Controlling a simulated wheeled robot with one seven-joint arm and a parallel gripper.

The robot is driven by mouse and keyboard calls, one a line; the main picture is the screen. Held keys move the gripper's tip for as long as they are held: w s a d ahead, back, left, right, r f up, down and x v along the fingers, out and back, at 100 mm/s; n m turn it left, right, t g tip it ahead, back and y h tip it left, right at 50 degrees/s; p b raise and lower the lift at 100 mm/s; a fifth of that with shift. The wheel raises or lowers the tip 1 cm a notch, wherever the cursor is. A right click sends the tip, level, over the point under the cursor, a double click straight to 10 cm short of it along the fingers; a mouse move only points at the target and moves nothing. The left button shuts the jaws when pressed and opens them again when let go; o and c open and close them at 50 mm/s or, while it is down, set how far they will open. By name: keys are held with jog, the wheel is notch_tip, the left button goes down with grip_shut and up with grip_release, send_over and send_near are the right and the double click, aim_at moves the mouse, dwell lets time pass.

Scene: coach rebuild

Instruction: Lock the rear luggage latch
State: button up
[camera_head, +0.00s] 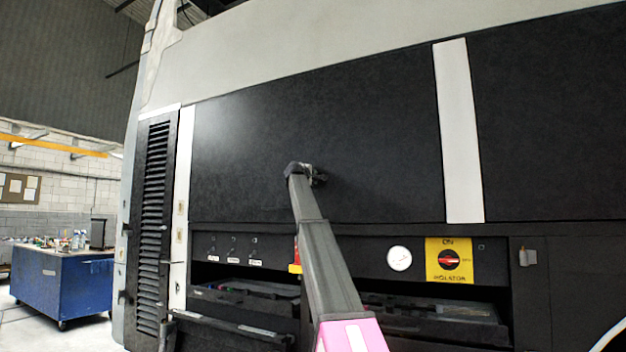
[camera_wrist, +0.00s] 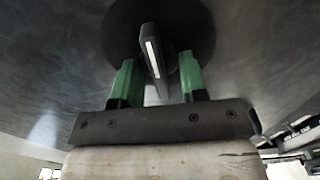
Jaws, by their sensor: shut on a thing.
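The luggage latch is a dark lever handle (camera_wrist: 151,48) with a pale strip, on a round dark base (camera_wrist: 200,22) set in the dark panel. In the wrist view my gripper (camera_wrist: 158,62) has its two green fingers on either side of the handle and is shut on it. The handle stands nearly upright in that view, leaning slightly. In the head view my arm reaches up to the large dark luggage panel (camera_head: 290,120), with its end at the panel's lower middle. My arm hides the latch there.

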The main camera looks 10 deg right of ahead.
dwell(0.4)
jog(key=o, duration=0.8)
jog(key=shift+o, duration=0.2)
jog(key=shift+s+a, duration=0.1)
jog(key=v, duration=1)
jog(key=shift+s+a, duration=0.15)
jog(key=shift+s, duration=0.1)
